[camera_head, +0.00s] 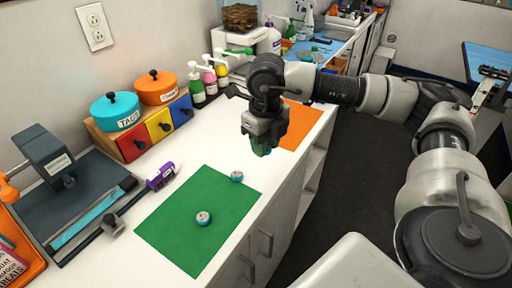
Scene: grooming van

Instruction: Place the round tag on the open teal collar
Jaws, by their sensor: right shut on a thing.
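A flat teal strip, which looks like the open collar (88,219), lies on the dark base of a press-like device at the left. Two small round pieces with teal sides and pale tops are on the green mat: one near the middle (203,218), one by its right edge (237,176). I cannot tell whether either is the round tag. My right gripper (262,149) points down above the counter, between the green and orange mats. It is shut on a small teal-green thing, mostly hidden by the fingers. My left gripper is not in view.
The green mat (188,248) covers the near counter, and an orange mat (298,124) lies beyond. A purple device (160,176) sits beside the collar. Lidded teal (114,112) and orange (157,88) pots stand on coloured drawers (159,125). Pump bottles (196,88) stand behind.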

